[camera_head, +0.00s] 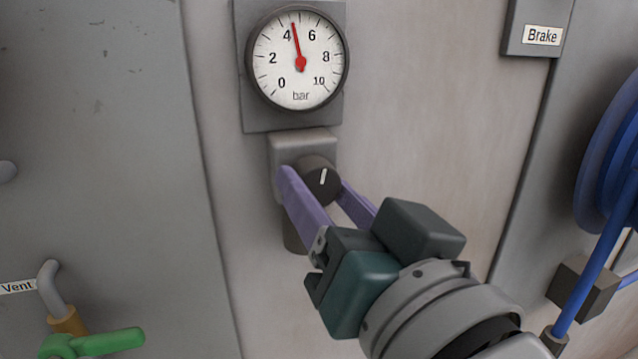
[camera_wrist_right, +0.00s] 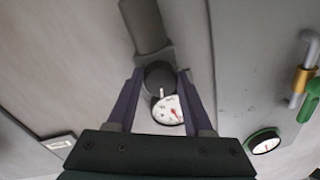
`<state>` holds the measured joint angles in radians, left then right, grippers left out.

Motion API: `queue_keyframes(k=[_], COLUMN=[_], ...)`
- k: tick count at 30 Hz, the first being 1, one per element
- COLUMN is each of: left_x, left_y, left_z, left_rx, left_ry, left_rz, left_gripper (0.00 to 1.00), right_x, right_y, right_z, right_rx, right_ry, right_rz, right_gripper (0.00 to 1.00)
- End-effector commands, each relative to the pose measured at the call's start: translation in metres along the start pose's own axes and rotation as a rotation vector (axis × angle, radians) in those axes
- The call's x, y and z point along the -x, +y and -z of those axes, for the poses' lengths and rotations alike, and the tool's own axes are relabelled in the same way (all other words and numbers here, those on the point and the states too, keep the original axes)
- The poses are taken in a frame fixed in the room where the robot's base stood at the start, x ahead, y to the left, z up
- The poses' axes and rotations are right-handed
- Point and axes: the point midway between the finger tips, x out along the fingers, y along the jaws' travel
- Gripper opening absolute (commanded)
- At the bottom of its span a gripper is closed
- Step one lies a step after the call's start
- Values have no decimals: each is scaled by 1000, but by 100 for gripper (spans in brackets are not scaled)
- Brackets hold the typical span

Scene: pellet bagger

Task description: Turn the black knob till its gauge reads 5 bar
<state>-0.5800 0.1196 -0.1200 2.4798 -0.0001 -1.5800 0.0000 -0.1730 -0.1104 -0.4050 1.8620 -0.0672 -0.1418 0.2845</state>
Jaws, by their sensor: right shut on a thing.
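The black knob (camera_head: 322,181) with a white index line sits on a grey regulator block (camera_head: 303,141) below the gauge. The round white gauge (camera_head: 297,85) is marked 0 to 10 bar. Its red needle points a little left of straight up, between 4 and 6 and somewhat short of the midpoint. My right gripper (camera_head: 315,177) is shut on the knob, one purple finger on each side. In the right wrist view the knob (camera_wrist_right: 158,76) sits between the fingers, with the gauge (camera_wrist_right: 168,112) partly showing below it. My left gripper is not in view.
A green valve handle (camera_head: 105,342) and a pipe labelled Vent (camera_head: 50,285) are at the lower left. A Brake label (camera_head: 542,36) is at the upper right, above a blue reel (camera_head: 608,150). A second gauge (camera_wrist_right: 266,145) shows in the wrist view.

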Motion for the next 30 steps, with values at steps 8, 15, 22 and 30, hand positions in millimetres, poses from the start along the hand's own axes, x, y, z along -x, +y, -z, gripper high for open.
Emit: queue_keyframes(k=[8,15,22,30], left_x=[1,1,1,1], left_y=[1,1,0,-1], left_z=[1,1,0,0], left_rx=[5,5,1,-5], left_ry=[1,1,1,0], left_rz=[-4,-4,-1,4], left_gripper=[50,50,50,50], right_x=[0,0,0,0], right_y=[0,0,0,0], right_z=[0,0,0,0], right_rx=[-35,-34,-33,-32], right_ry=[2,2,2,2], right_rz=[1,1,0,0], right_gripper=[0,0,73,81])
